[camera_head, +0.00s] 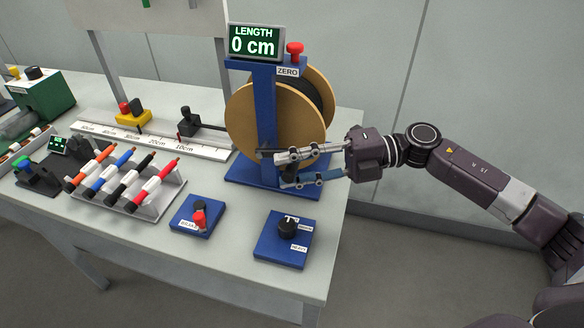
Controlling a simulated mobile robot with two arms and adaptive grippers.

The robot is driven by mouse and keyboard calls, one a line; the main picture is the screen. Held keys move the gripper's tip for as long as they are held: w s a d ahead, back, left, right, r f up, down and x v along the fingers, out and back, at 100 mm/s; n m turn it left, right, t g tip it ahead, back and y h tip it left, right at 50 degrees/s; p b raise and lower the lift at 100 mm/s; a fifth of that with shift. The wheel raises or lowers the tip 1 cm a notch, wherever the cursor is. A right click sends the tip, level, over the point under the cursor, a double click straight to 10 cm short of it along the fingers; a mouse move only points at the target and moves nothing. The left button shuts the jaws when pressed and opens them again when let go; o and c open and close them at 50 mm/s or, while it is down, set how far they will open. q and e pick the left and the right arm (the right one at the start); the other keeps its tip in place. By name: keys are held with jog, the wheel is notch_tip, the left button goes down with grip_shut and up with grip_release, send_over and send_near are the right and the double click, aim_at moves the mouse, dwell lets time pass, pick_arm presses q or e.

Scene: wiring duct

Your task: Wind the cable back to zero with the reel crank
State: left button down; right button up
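The cable reel (242,121) has tan flanges and stands on a blue frame and base at the back right of the table. The green length display (254,42) on top reads 0 cm. A red button (294,49) stands above a ZERO label beside the display. My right gripper (281,171) reaches in from the right to the lower front of the reel. Its two fingers are apart, one above the other, with no object clearly held between them. The crank is mostly hidden behind the fingers and cannot be made out clearly. My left gripper is out of view.
Two blue control boxes, one with a red lever (199,214) and one with a black knob (287,227), sit in front of the reel. Left are a white ruler rail (160,141), a rack of coloured cable pieces (125,186) and a green machine (45,93).

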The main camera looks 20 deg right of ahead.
jog(key=v, duration=1.2)
